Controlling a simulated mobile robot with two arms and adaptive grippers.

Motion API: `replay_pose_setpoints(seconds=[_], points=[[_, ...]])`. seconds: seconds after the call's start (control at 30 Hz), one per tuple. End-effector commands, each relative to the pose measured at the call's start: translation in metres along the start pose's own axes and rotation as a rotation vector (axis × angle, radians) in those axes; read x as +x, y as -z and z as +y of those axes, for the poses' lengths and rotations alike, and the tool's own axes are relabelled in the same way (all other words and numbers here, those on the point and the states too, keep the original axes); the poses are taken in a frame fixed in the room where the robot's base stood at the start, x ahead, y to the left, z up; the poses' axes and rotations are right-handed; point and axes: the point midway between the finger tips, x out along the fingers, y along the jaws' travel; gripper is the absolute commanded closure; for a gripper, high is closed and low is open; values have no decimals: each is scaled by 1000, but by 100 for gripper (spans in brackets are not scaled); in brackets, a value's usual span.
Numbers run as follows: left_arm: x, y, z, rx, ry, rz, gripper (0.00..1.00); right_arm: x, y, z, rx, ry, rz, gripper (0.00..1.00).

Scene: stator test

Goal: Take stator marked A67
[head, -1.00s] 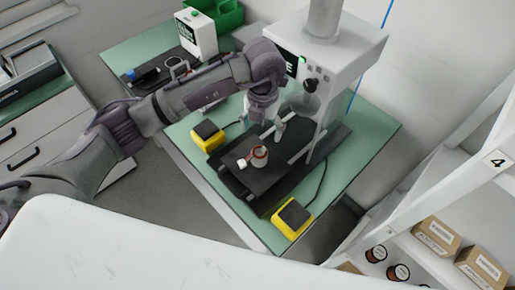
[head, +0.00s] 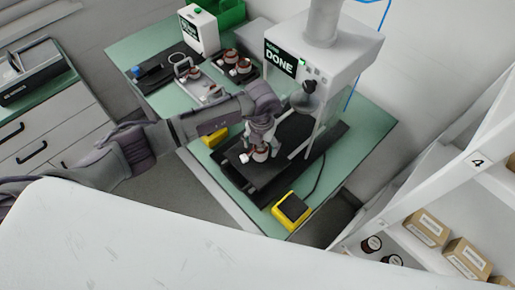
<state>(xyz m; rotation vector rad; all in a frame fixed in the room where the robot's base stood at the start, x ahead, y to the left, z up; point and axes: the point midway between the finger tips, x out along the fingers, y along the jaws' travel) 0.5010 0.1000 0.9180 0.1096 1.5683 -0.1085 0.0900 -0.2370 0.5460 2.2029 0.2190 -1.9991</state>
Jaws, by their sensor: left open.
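A stator (head: 261,155), a white and reddish-brown ring, sits on the black plate of the test machine (head: 330,65). My left gripper (head: 261,143) is right above it with its fingers at its top, open; whether they touch it I cannot tell. Other stators (head: 238,62) stand on a dark tray at the back of the table, and one more lies near a metal tray (head: 192,82). No A67 mark is readable on any stator. My right gripper is not in view.
The machine's screen (head: 281,58) reads DONE. A yellow button box (head: 292,209) sits at the front, another (head: 214,137) at the left, partly behind my arm.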

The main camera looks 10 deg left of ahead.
Motion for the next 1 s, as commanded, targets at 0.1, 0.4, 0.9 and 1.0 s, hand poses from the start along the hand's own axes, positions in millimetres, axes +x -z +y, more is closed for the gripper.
replay_pose_setpoints(seconds=[0.1,0.4,0.9,1.0], points=[[0,0,0,0,0,0,33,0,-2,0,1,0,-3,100],[0,0,0,-1,0,0,83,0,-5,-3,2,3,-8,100],[-13,-1,0,0,1,-3,91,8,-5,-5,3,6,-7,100],[-27,-2,0,1,2,-6,91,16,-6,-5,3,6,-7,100]])
